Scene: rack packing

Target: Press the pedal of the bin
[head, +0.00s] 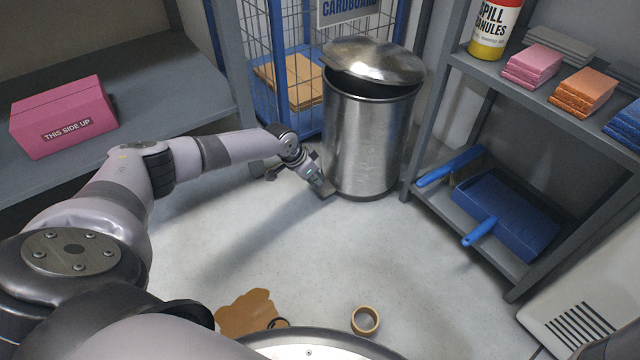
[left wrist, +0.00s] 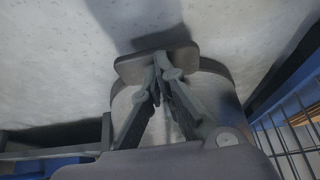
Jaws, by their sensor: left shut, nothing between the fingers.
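A round steel bin (head: 364,145) stands upright on the floor in the middle of the head view. Its domed lid (head: 375,58) is tilted up a little, with a dark gap under its near edge. My left gripper (head: 326,188) is low at the foot of the bin, on its left side. In the left wrist view its shut, empty fingers (left wrist: 162,74) are over the dark, flat pedal (left wrist: 128,68) and appear to touch it. The fingers hide part of the pedal. My right gripper is not seen.
A wire cage (head: 262,60) with cardboard stands behind the bin. A grey rack (head: 412,180) holding a blue dustpan (head: 510,215) is close on the right. A pink box (head: 63,115) sits on the left shelf. Tape (head: 365,320) and a brown scrap (head: 245,312) lie on the floor.

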